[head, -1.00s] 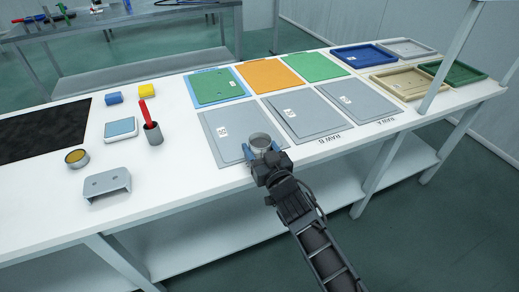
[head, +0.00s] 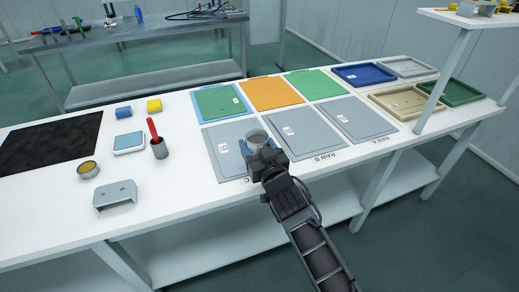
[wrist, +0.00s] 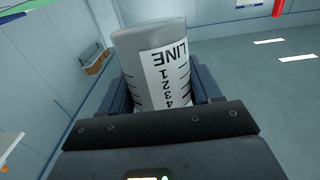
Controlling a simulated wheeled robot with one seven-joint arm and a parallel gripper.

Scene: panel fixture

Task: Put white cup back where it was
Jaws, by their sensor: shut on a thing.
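The white cup (head: 257,137) is a pale grey-white cylinder. In the wrist view the cup (wrist: 160,62) fills the space between my fingers and carries a white label with "LINE", numbers and scale marks. My gripper (head: 257,146) is shut on it, with a dark blue finger on each side. In the head view the cup shows in front of the near-left grey panel (head: 223,160) and the grey panel (head: 290,134) beside it. I cannot tell its height above them. My gripper hides part of the cup's lower side.
Coloured panels and trays (head: 396,102) line the back and right. A shelf post (head: 445,75) stands at right.

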